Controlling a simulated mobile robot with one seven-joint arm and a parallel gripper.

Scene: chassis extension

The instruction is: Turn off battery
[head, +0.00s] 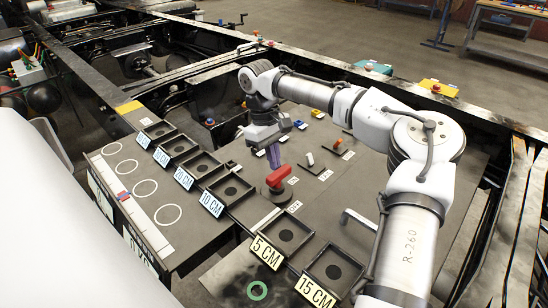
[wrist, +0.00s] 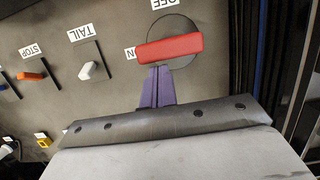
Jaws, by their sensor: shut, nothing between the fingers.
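The battery switch is a red handle (head: 284,177) on a dark round base, on the grey panel. In the wrist view the red handle (wrist: 170,48) lies nearly level across its disc (wrist: 160,32), its left end beside the ON label (wrist: 131,54). The OFF label (wrist: 171,3) is above the disc, partly cut off. My gripper (head: 274,163) points down at the handle, its purple fingers shut and empty. In the wrist view the gripper's fingertips (wrist: 158,68) are at the handle's lower edge; I cannot tell whether they touch it.
A white TAIL switch (wrist: 87,70) and an orange STOP switch (wrist: 32,77) stand to the left in the wrist view. Black trays with centimetre labels, such as the 5 CM tray (head: 281,234), line the panel's near side. Dark chassis rails (head: 330,70) surround the panel.

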